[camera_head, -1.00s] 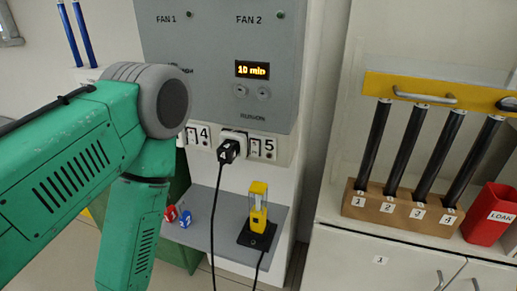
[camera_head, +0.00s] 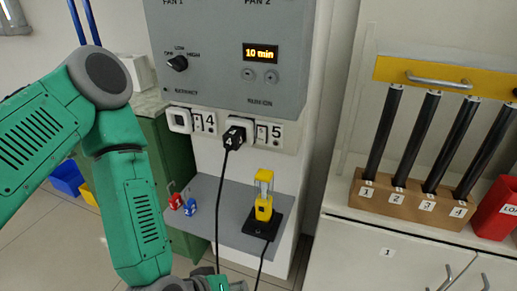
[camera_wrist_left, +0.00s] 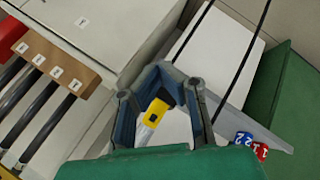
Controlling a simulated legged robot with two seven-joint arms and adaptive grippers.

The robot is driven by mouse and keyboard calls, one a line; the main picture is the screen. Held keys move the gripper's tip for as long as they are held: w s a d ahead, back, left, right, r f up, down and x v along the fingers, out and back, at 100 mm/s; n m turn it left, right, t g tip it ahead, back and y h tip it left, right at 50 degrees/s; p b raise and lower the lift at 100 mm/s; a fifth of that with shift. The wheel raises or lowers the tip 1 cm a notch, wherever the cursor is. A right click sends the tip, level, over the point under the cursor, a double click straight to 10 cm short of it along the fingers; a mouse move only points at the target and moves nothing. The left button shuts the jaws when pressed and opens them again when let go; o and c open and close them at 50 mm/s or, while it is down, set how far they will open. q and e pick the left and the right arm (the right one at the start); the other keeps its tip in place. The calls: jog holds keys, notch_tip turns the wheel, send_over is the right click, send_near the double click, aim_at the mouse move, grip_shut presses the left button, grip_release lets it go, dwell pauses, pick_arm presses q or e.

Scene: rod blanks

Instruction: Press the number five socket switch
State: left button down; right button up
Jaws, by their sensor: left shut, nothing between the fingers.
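The number 5 label (camera_head: 276,132) is on the white socket strip below the grey fan panel. The socket switch (camera_head: 261,133) is just left of this label, and a black plug (camera_head: 234,137) sits in the socket left of the switch. My left gripper (camera_head: 222,281) shows only in part at the bottom edge, well below the strip. In the left wrist view my left gripper's fingers (camera_wrist_left: 160,69) meet at the tips, shut and empty. The switch is not in the left wrist view. My right gripper is in neither view.
The plug's black cable hangs past the shelf. A rod rack (camera_head: 405,203) and red bin (camera_head: 496,208) stand at right.

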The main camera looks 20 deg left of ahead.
aim_at(260, 141)
pick_arm(q)
jog(key=w+a+r+n+t+y+b, duration=0.1)
jog(key=w+r+n+t, duration=0.3)
jog(key=r, duration=0.6)
jog(key=w+a+r+n+t+y, duration=0.2)
jog(key=w+a+r+n+t, duration=0.2)
jog(key=w+r+n, duration=0.3)
notch_tip(260, 141, up, 3)
jog(key=shift+w+a+f+t+y+b, duration=0.1)
jog(key=shift+w+a+t+y+b, duration=0.4)
jog(key=shift+w, duration=0.65)
jog(key=shift+w+d, duration=0.1)
jog(key=shift+d, duration=0.1)
jog(key=w, duration=0.4)
jog(key=w+f+b, duration=0.1)
jog(key=w, duration=0.3)
jog(key=w+b, duration=0.1)
jog(key=w, duration=0.3)
jog(key=shift+w+d+f, duration=0.2)
jog(key=shift+w+f, duration=0.05)
jog(key=shift+f, duration=0.1)
jog(key=shift+w+b, duration=0.35)
jog(key=shift+w, duration=0.25)
